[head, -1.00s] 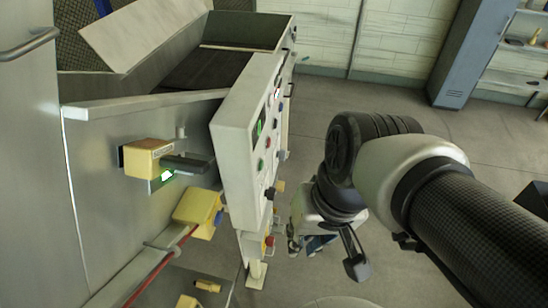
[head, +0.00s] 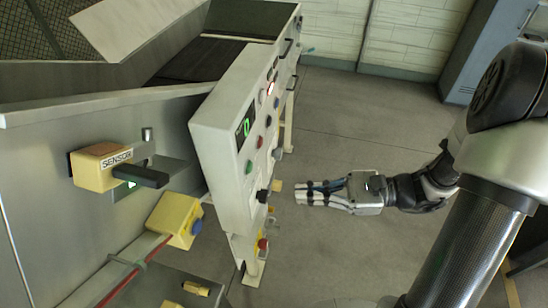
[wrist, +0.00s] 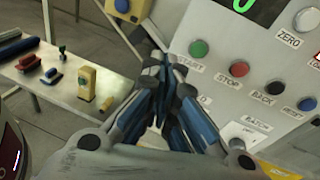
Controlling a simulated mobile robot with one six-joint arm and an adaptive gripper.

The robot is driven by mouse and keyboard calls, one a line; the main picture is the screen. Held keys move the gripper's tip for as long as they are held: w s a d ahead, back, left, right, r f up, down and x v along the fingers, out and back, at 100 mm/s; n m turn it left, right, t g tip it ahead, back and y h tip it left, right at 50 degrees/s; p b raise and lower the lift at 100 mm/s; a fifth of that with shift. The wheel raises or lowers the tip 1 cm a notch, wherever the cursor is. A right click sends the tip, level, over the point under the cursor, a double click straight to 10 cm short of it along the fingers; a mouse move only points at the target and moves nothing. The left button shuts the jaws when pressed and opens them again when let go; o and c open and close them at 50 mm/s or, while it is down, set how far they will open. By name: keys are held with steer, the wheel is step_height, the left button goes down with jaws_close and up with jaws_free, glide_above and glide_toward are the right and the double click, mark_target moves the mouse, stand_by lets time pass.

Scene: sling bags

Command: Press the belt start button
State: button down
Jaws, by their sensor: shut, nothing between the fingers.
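The green button (wrist: 199,49) labelled START sits on the white control panel (wrist: 215,25) in the wrist view, up and to the right of my fingertips. It also shows in the head view as a green button (head: 249,167) on the panel's face. My gripper (wrist: 168,66) is shut and empty, its blue-and-black fingers together in front of the panel. In the head view my gripper (head: 300,193) points left toward the panel's lower part, with a visible gap between them. No contact with the button is visible.
A red STOP button (wrist: 239,69), a BACK button (wrist: 262,86) and a blue RESET button (wrist: 307,104) sit right of START. A yellow sensor box (head: 98,165) is on the machine's side. A bench (wrist: 60,100) with several small objects stands left. Floor right of the panel is clear.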

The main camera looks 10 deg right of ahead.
mark_target(250, 168)
steer(key=w+d+m+t, duration=0.1)
steer(key=w+d+f+m+t, duration=0.2)
steer(key=d, duration=0.1)
steer(key=shift+d+t+y, duration=0.1)
steer(key=shift+t+y, duration=0.2)
steer(key=x, duration=1.4)
steer(key=shift+p, duration=0.4)
